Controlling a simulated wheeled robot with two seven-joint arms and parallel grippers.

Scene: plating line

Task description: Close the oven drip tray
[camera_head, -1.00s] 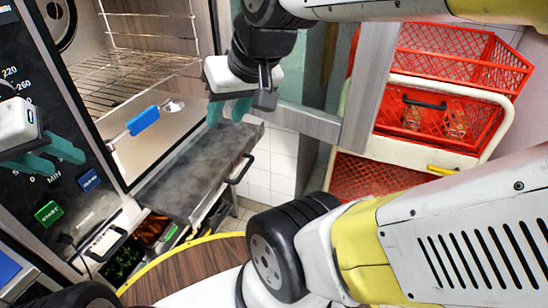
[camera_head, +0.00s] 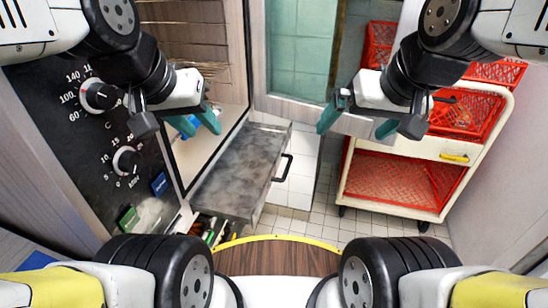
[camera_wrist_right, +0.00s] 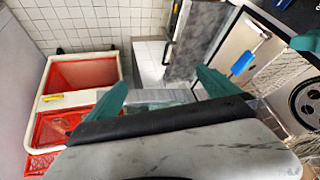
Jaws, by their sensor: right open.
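The oven drip tray (camera_head: 236,172) is a flat grey metal tray with a black bar handle (camera_head: 283,168) on its right end. It sticks out below the oven at centre left. In the right wrist view the tray (camera_wrist_right: 196,38) is at the top. My right gripper (camera_head: 355,126) is open and empty, to the right of the tray and apart from its handle. Its teal fingers (camera_wrist_right: 160,82) stand wide apart in the right wrist view. My left gripper (camera_head: 197,122) is in front of the oven opening, its fingers apart, with a blue item partly hidden behind them.
The oven's dark control panel (camera_head: 85,140) with knobs is at left. A cream trolley (camera_head: 395,206) with red crates stands at right. A wooden round top with a yellow rim (camera_head: 270,258) is in front of me. Tiled floor (camera_head: 318,228) lies clear between tray and trolley.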

